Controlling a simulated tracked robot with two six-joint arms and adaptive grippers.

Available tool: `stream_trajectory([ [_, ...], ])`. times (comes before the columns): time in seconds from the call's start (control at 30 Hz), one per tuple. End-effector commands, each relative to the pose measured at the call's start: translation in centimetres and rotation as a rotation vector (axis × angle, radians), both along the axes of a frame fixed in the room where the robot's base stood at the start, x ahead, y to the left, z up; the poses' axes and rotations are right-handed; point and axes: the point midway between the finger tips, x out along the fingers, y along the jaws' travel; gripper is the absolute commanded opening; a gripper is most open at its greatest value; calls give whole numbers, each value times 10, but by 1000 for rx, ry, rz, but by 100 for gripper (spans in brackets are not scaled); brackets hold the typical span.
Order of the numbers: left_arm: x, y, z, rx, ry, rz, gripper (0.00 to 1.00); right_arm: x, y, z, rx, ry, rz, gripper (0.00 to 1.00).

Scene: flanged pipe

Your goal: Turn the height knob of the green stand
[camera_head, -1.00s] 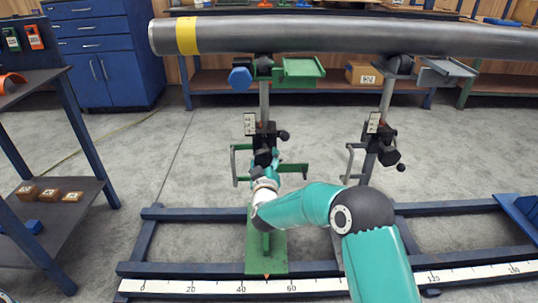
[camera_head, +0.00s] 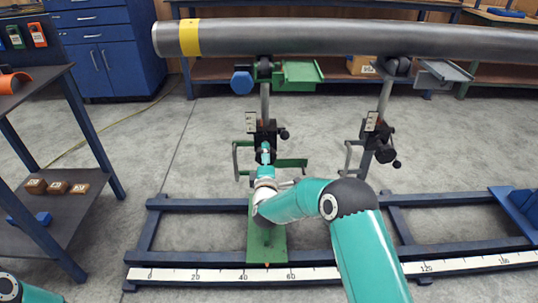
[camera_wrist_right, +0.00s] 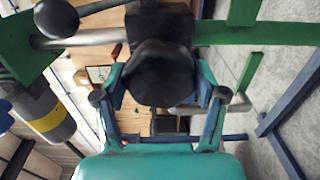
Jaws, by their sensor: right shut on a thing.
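The green stand (camera_head: 267,245) stands on the blue floor frame, with a green bracket at its top under the pipe. A black clamp block (camera_head: 264,133) with a small side handle sits on its post. The black height knob (camera_wrist_right: 160,73) lies between the fingers of my right gripper (camera_wrist_right: 161,96) in the wrist view. That gripper is shut on the knob, with one finger on each side. In the head view my right gripper (camera_head: 265,160) is small, in front of the clamp block, and mostly hides the knob. My left gripper is out of view.
A long grey pipe (camera_head: 350,37) with a yellow band rests across the green stand and a grey stand (camera_head: 385,150) to its right. A white ruler (camera_head: 200,275) runs along the frame's front. A shelf cart (camera_head: 50,220) with small boxes stands left.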

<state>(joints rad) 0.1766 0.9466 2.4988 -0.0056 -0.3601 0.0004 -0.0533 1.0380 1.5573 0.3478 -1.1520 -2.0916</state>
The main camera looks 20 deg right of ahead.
Motion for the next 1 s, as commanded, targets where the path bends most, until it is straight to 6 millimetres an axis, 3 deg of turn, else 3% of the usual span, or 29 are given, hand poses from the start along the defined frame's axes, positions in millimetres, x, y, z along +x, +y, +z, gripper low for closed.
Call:
stream_trajectory([
  [0.03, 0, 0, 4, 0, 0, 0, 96, -1, 8, -4, -36, 24, 18, 36],
  [0.4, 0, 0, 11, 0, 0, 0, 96, -1, 8, -7, -217, 77, 18, 36],
  [0.97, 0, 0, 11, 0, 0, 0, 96, -2, 8, -8, -249, 87, 17, 36],
  [1.0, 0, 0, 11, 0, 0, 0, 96, -2, 7, -8, -248, 87, 17, 76],
])
